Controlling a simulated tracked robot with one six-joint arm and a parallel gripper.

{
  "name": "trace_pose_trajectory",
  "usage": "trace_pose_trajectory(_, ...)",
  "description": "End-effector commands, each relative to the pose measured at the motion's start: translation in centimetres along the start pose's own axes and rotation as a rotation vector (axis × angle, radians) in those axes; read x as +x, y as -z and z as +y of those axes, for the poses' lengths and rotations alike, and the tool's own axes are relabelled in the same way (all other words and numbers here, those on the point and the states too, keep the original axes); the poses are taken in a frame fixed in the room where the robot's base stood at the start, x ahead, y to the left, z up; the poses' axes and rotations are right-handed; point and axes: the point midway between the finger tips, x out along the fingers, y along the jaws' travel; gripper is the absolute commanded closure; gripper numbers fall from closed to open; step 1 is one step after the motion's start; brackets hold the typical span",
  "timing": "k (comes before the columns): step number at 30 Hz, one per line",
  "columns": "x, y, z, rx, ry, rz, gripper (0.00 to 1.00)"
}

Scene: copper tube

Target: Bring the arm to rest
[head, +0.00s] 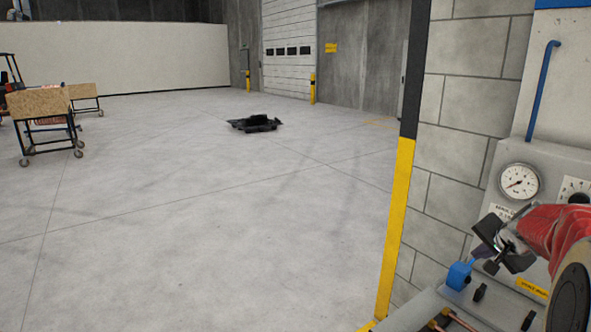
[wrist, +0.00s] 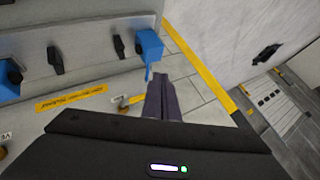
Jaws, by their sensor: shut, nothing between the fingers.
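My red arm (head: 555,228) reaches in from the right edge of the head view. My gripper (head: 492,250) is at its end, in front of the grey panel (head: 565,172). In the wrist view the fingers of my gripper (wrist: 163,90) are together with nothing between them. A blue part (wrist: 148,45) of the panel shows just beyond the fingertips. I cannot tell whether the fingers touch anything. In the head view a copper tube (head: 462,320) shows at the bottom edge, partly cut off.
The panel carries a round gauge (head: 519,181), a blue valve (head: 459,275) and black knobs (head: 479,292). A block wall (head: 450,130) with a yellow and black edge post (head: 396,220) stands left of it. The floor (head: 200,210) is open, with a dark low object (head: 254,124) and a trolley (head: 45,115).

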Motion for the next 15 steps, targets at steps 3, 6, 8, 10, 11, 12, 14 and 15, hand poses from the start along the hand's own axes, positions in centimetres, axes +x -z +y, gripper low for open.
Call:
trace_pose_trajectory(3, -1.5, -4.6, 0.1, -0.09, -0.028, -0.084, 1.0)
trace_pose_trajectory(6, -3.1, -8.4, 0.1, -0.171, -0.047, -0.147, 1.0)
trace_pose_trajectory(8, -4.2, -10.8, 0.1, -0.223, -0.058, -0.186, 1.0)
trace_pose_trajectory(10, -5.6, -13.5, 0.1, -0.284, -0.069, -0.226, 1.0)
trace_pose_trajectory(11, -6.2, -14.6, 0.2, -0.31, -0.074, -0.243, 1.0)
trace_pose_trajectory(12, -7.0, -15.9, 0.3, -0.344, -0.079, -0.263, 1.0)
trace_pose_trajectory(14, -8.1, -18.0, 0.5, -0.394, -0.088, -0.292, 1.0)
trace_pose_trajectory(15, -8.9, -19.3, 0.6, -0.426, -0.092, -0.308, 1.0)
